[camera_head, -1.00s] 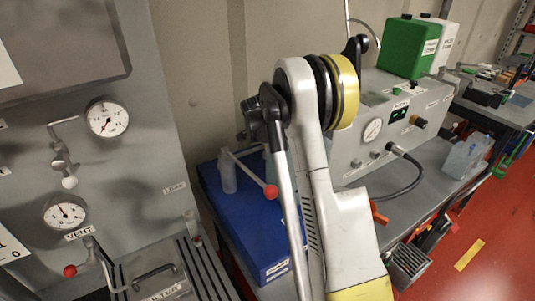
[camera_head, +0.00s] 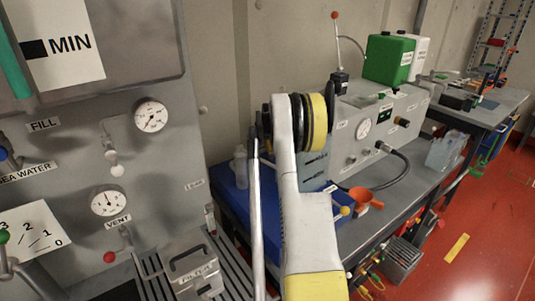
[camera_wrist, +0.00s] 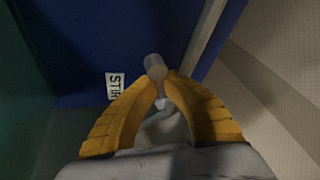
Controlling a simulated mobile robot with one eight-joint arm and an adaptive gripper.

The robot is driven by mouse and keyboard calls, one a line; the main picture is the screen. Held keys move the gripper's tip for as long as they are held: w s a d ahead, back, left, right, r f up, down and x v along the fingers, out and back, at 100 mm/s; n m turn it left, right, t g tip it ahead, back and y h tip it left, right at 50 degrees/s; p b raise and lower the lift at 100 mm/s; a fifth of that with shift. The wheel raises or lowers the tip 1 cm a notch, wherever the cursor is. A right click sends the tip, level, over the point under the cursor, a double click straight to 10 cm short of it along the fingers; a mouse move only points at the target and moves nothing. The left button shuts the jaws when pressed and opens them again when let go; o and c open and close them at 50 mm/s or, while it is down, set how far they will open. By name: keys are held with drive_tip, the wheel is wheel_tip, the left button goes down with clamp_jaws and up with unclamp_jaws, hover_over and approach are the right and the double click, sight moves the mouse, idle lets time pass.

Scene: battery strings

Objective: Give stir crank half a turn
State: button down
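In the wrist view, my gripper (camera_wrist: 161,80) has its two yellow fingers curved in around a small grey cylindrical handle (camera_wrist: 155,65). The fingertips lie against both sides of it, and it appears pinched. A white label reading "STIR" (camera_wrist: 114,86), partly covered by a finger, sits on a blue surface (camera_wrist: 85,50) to the left. The rest of the crank is mostly hidden. In the head view, my arm stands in front of the blue box (camera_head: 230,200) and hides my gripper and the crank.
A grey panel with gauges (camera_head: 151,116) and a VENT valve (camera_head: 109,257) stands at left. A grey instrument box (camera_head: 350,145) with a hose and an orange funnel (camera_head: 368,198) are on the bench to the right.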

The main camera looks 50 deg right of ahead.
drive_tip(key=c, duration=1.5)
unclamp_jaws()
drive_tip(key=shift+f, duration=0.1)
drive_tip(key=shift+c, duration=0.2)
drive_tip(key=v, duration=1.2)
